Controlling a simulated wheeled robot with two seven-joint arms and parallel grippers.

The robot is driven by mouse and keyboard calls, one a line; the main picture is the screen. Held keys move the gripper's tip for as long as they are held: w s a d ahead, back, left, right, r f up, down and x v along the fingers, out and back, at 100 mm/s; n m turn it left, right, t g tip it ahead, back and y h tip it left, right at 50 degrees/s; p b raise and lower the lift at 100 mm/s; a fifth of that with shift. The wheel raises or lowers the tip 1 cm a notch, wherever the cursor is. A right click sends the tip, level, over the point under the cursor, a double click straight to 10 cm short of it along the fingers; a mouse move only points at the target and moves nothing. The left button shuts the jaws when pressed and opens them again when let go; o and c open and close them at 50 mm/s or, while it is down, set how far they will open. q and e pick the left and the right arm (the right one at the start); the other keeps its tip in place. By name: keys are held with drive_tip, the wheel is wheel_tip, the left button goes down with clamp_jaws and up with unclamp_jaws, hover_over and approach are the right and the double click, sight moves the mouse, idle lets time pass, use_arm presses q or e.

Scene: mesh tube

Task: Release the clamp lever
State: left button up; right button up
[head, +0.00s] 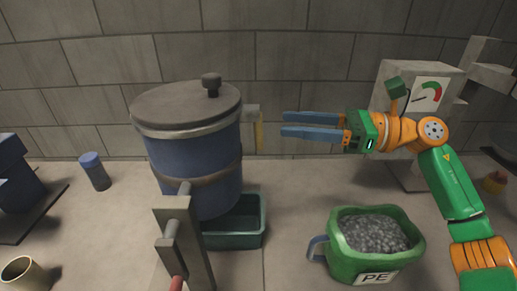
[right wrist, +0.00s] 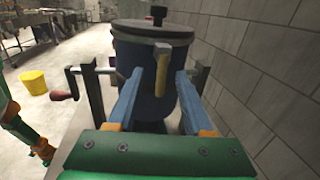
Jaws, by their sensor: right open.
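The clamp lever (head: 258,133) is a short yellow bar hanging from a grey block on the right side of the blue drum (head: 200,165), just under its grey lid (head: 186,107). It hangs upright. In the right wrist view the lever (right wrist: 162,72) is nearly centred. My right gripper (head: 284,124) is open and empty, its blue fingers pointing left at the lever with a gap in between. In the right wrist view the fingers (right wrist: 160,90) lie to either side of the lever's line. My left gripper is not in view.
The drum hangs on a stand (head: 181,240) with a red-handled crank (right wrist: 62,95) above a dark green tray (head: 253,222). A green bucket of grey grains (head: 345,262) stands below my right arm. A gauge box (head: 428,93) is behind the arm. The stone wall is close behind.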

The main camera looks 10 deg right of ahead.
sight(259, 151)
drive_tip(key=w+a+p, duration=0.1)
drive_tip(key=a, duration=0.1)
drive_tip(key=w+a+f+p, duration=0.1)
drive_tip(key=a, duration=0.1)
drive_tip(key=a+p, duration=0.1)
drive_tip(key=a, duration=0.1)
drive_tip(key=shift+w+f, duration=0.35)
drive_tip(key=shift+w, duration=0.05)
drive_tip(key=shift+w+a+f, duration=0.25)
drive_tip(key=shift+d, duration=0.1)
drive_tip(key=shift+c, duration=0.5)
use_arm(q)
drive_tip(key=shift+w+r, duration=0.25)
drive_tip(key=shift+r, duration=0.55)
use_arm(e)
clamp_jaws()
